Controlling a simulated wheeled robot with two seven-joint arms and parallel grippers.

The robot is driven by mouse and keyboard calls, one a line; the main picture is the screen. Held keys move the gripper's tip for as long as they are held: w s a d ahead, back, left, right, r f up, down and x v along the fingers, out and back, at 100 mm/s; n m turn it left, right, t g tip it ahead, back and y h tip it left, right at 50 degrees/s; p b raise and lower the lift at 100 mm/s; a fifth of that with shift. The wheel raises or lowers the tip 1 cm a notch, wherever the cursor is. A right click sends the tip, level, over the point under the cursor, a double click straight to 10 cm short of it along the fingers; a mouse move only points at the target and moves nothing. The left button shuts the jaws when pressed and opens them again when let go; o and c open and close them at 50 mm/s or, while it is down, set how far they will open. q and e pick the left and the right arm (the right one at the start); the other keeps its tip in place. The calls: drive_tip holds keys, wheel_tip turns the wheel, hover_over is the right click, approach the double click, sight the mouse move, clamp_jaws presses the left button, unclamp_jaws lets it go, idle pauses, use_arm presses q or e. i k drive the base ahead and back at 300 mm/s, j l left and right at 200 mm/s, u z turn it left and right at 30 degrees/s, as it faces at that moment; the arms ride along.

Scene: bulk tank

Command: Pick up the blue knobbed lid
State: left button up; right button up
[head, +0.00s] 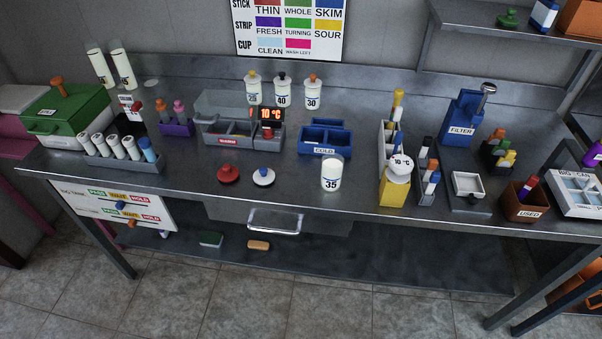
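A small round white lid with a blue knob (263,177) lies on the steel table near its front edge, left of centre. A red lid with a dark knob (229,174) lies just to its left, apart from it. A white jar marked 35 (331,176) stands to its right, with no knob showing on top. Neither of my grippers is in the head view.
Behind the lids stand a grey divided box (243,137) and a blue box marked COLD (325,140). Three knobbed jars (282,93) stand at the back. A yellow block (393,192) with a white dial gauge is further right. Bare table surrounds the lids.

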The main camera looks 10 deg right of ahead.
sight(265, 176)
drive_tip(key=l+u, duration=0.15)
drive_tip(key=u, duration=0.85)
drive_tip(key=k+l+u, duration=0.2)
drive_tip(key=u, duration=0.15)
drive_tip(key=k+l+u, duration=0.5)
drive_tip(key=u, duration=0.15)
drive_tip(key=k+l+u, duration=0.1)
drive_tip(key=k, duration=0.35)
drive_tip(key=k+l, duration=0.25)
drive_tip(key=k, duration=0.15)
drive_tip(key=l+u, duration=0.05)
